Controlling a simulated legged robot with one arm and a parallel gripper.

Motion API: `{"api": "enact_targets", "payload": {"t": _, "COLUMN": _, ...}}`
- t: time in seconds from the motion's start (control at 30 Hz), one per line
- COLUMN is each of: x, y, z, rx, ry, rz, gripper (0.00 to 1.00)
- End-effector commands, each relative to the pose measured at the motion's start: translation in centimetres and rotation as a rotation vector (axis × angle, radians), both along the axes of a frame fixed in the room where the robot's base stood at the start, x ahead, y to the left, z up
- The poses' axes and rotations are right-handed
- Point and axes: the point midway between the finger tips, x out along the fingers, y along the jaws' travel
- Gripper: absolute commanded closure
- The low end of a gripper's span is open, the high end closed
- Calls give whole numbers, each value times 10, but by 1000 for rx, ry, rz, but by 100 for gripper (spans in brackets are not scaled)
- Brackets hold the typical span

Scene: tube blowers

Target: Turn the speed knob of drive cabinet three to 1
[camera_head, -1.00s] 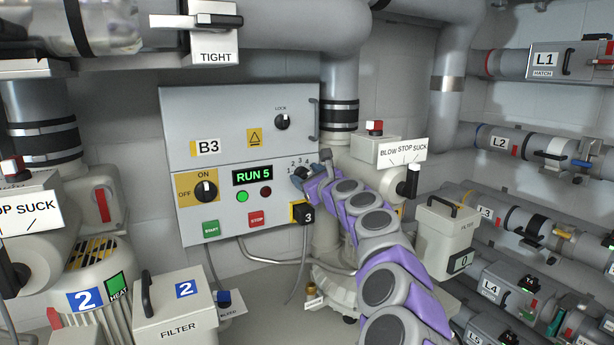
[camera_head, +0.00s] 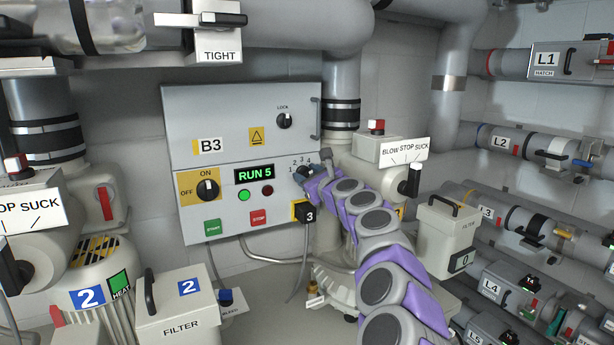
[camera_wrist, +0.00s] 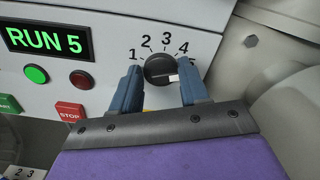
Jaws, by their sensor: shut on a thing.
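The drive cabinet B3 (camera_head: 225,125) is a grey wall box with a green display (camera_head: 255,174) reading RUN 5. A white mark on the knob points right and slightly down, away from 1. My gripper (camera_wrist: 160,80) is shut on the knob, with one blue finger on its left and one on its right. In the head view my gripper (camera_head: 309,173) mostly hides the knob.
An ON/OFF switch (camera_head: 207,188), a green START button (camera_head: 212,226) and a red STOP button (camera_head: 258,217) are left of the knob. A blower valve with a BLOW STOP SUCK plate (camera_head: 405,150) stands close on the right.

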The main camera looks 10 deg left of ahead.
Motion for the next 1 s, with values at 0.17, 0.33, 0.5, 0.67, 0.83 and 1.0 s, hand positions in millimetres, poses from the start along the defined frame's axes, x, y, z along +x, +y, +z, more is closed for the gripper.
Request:
{"api": "enact_targets", "payload": {"t": 0.17, "x": 1, "y": -5, "z": 1, "rx": -33, "ry": -28, "rz": -9, "gripper": 86}}
{"api": "enact_targets", "payload": {"t": 0.33, "x": 1, "y": -6, "z": 0, "rx": -114, "ry": -81, "rz": -8, "gripper": 86}}
{"api": "enact_targets", "payload": {"t": 0.5, "x": 0, "y": -6, "z": -1, "rx": -232, "ry": -161, "rz": -9, "gripper": 86}}
{"api": "enact_targets", "payload": {"t": 0.67, "x": -1, "y": -6, "z": 0, "rx": -357, "ry": -248, "rz": -11, "gripper": 86}}
{"api": "enact_targets", "payload": {"t": 0.83, "x": -1, "y": -5, "z": 2, "rx": -491, "ry": -340, "rz": -13, "gripper": 86}}
{"api": "enact_targets", "payload": {"t": 1.0, "x": -3, "y": -4, "z": 3, "rx": -625, "ry": -433, "rz": -15, "gripper": 86}}
